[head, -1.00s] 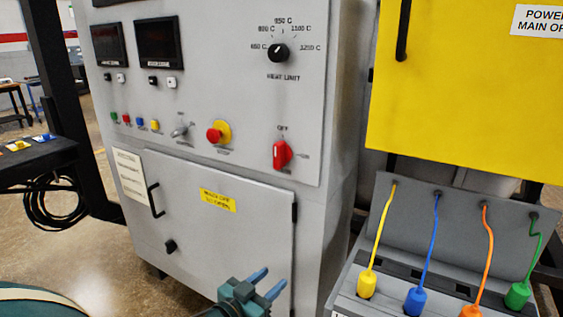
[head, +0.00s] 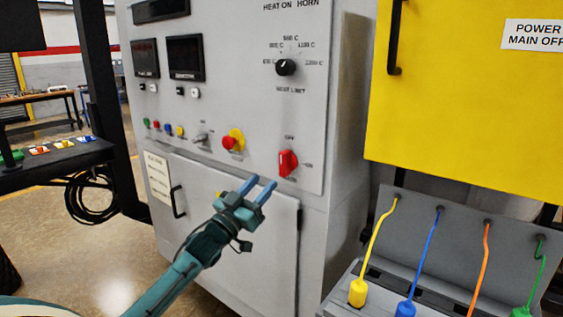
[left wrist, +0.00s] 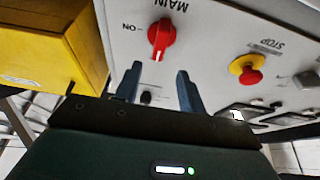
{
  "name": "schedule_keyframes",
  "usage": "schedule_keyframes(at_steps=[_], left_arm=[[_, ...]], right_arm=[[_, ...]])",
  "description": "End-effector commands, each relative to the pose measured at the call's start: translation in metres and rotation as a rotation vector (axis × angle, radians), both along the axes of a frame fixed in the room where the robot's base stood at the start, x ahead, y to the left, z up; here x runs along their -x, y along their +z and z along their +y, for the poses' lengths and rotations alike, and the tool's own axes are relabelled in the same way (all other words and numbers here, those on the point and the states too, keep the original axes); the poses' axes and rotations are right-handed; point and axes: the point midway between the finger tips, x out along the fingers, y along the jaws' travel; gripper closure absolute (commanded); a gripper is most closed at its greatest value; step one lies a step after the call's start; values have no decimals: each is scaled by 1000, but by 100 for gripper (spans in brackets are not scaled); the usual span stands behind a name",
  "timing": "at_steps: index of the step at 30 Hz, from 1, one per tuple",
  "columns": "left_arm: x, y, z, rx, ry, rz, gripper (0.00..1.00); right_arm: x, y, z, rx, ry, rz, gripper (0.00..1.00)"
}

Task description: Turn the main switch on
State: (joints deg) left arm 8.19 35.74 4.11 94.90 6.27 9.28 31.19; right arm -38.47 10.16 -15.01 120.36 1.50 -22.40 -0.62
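The main switch is a red rotary handle (head: 288,163) at the lower right of the grey furnace panel, with an OFF mark above it and another mark to its right. In the head view the handle stands about upright, toward OFF. In the left wrist view the red handle (left wrist: 161,38) shows with the words MAIN and ON near it. My left gripper (head: 260,189) is open and empty, just below and left of the switch, apart from it. Its two blue fingers (left wrist: 158,88) point toward the switch in the left wrist view. My right gripper is not in view.
A red emergency stop on a yellow base (head: 233,140) sits left of the switch. A black heat limit knob (head: 285,67) is above. A yellow cabinet (head: 465,100) stands at the right, over a grey box with coloured cables (head: 358,292).

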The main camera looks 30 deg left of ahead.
Motion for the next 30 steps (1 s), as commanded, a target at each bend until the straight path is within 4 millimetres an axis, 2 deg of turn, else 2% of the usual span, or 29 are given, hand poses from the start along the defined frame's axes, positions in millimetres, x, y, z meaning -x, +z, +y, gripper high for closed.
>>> schedule_keyframes(at_steps=[1, 6, 13, 18, 27, 30], left_arm=[[-11, 8, -1, 1, 1, -4, 60], [-42, 21, -4, -1, 0, -3, 60], [-74, 32, -6, 0, 1, 0, 60], [-85, 35, -7, 0, 0, 1, 60], [-86, 35, -8, 0, 0, 2, 60], [-86, 35, -8, 0, 0, 1, 67]], right_arm=[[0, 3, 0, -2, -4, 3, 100], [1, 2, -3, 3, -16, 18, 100], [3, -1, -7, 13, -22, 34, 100], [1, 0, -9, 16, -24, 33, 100], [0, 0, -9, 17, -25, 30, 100], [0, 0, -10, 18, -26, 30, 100]])
